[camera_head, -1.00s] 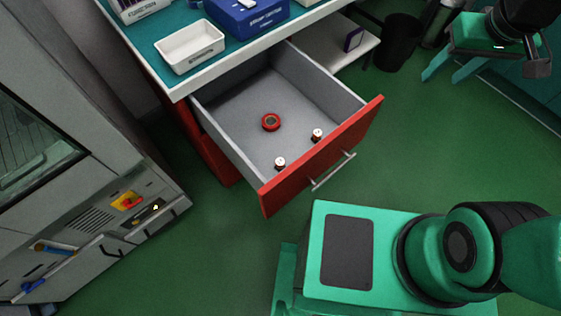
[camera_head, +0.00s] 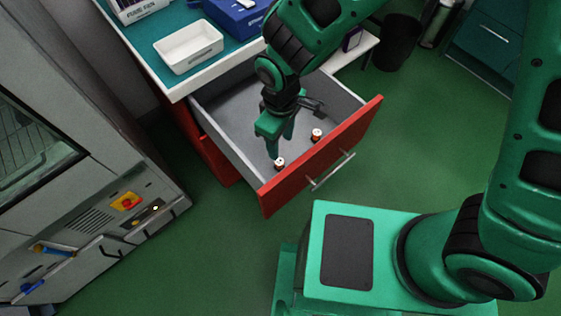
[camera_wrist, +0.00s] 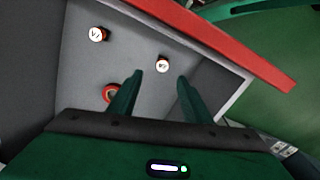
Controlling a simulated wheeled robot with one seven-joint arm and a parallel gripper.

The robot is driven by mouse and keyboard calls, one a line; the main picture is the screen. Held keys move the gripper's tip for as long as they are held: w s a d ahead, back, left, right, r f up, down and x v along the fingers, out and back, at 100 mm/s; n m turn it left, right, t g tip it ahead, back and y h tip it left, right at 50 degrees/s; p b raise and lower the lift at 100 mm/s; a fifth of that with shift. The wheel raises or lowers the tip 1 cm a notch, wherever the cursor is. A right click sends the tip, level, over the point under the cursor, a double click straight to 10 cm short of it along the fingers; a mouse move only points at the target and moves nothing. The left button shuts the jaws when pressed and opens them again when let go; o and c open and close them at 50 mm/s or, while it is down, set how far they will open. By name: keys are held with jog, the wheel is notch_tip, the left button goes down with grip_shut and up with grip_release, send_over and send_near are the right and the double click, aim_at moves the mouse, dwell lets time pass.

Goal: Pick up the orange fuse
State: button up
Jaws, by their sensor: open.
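Two small fuses with white marked tops and reddish-orange sides stand in the open drawer (camera_head: 231,118). One fuse (camera_head: 279,163) is towards the drawer's left end, and the other fuse (camera_head: 317,135) is farther right along the front panel. The wrist view shows the first fuse (camera_wrist: 162,65) just beyond and between my fingertips, and the second fuse (camera_wrist: 97,34) at upper left. I cannot tell their colours apart. My gripper (camera_head: 282,148) is open and empty, pointing down inside the drawer; its fingers also show in the wrist view (camera_wrist: 160,77).
A red ring (camera_wrist: 109,92) lies on the drawer floor, partly hidden by my finger. The drawer's red front panel (camera_head: 325,155) and grey side walls surround the space. A white tray (camera_head: 189,47) and blue box (camera_head: 232,16) stand on the bench above. A grey cabinet stands left.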

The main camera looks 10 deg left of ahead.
jog(key=shift+s+a+f, duration=0.2)
jog(key=shift+s+f, duration=0.05)
jog(key=shift+f, duration=0.1)
send_over(280, 161)
notch_tip(280, 161, down, 4)
jog(key=shift+s+a+f, duration=0.1)
jog(key=shift+s, duration=0.05)
jog(key=shift+f, duration=3.2)
grip_shut()
